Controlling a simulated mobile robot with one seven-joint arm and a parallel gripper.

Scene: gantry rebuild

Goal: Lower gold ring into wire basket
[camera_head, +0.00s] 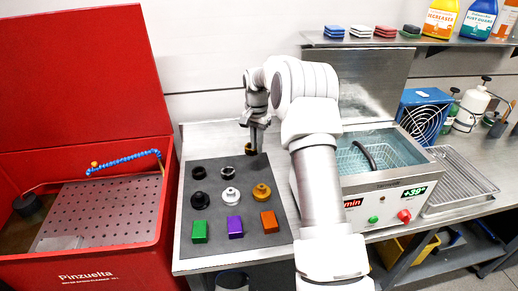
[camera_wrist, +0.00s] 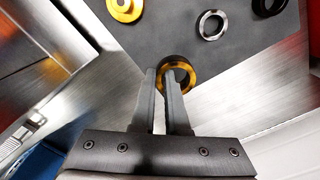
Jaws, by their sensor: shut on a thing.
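The gold ring (camera_wrist: 184,68) shows in the wrist view between and just beyond my fingertips, with a dark outer side and a bright gold rim. My gripper (camera_wrist: 163,82) is shut on the ring's wall. In the head view my gripper (camera_head: 253,130) points down over the far right corner of the grey mat, with the ring (camera_head: 251,150) small and dark below it. I cannot tell whether the ring touches the mat. The wire basket (camera_head: 349,160) sits in the open tank of the cleaner, right of my arm; my arm hides part of the cleaner.
The mat (camera_head: 213,222) bears black and silver rings, black, silver and gold flanged parts, and green, purple and orange blocks. A wire rack (camera_head: 460,182) lies to the right, a red parts washer (camera_head: 85,240) left.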

